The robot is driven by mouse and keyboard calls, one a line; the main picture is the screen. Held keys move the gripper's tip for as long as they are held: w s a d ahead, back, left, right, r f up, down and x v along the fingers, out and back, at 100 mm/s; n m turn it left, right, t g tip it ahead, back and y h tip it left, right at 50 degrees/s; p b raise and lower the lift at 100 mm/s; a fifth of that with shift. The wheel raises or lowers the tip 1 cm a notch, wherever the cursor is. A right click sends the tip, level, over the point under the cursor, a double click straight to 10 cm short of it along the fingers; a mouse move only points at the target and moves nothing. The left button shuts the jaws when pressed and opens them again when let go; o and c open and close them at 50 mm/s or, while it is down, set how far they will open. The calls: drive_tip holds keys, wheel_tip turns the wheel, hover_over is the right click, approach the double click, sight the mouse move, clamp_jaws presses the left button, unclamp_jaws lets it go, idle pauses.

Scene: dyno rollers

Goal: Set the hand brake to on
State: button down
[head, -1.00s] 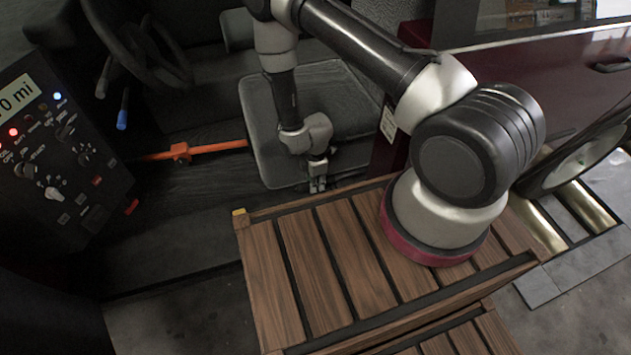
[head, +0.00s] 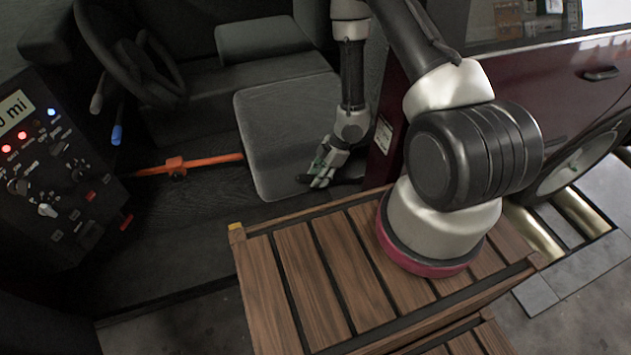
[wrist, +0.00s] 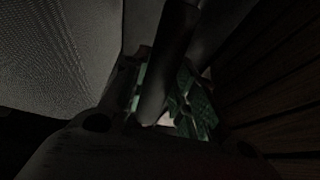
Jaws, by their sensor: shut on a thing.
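The hand brake appears to be the dark lever (wrist: 168,65) that runs between my fingers in the wrist view. In the head view its dark bar (head: 346,181) lies low beside the grey seat cushion (head: 283,120), on the side toward the wooden platform. My gripper (head: 322,172) is tilted at the cushion's near right corner and is shut on this lever; its green-padded fingers (wrist: 168,108) lie on either side of the bar in the wrist view. My fingers hide part of the lever, and its base is too dark to make out.
The slatted wooden platform (head: 290,270) is close in front. A dark red door panel (head: 385,150) stands just right of my gripper. An orange bar (head: 205,162) crosses the floor left of the seat. A control panel (head: 50,170) and steering wheel (head: 130,50) are further left.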

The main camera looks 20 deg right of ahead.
drive_tip(key=shift+w+d+r, duration=0.15)
drive_tip(key=shift+w, duration=0.05)
drive_tip(key=c, duration=1.3)
unclamp_jaws()
drive_tip(key=shift+r, duration=0.1)
drive_tip(key=shift+o, duration=0.8)
drive_tip(key=shift+s, duration=0.15)
wheel_tip(320, 180, up, 10)
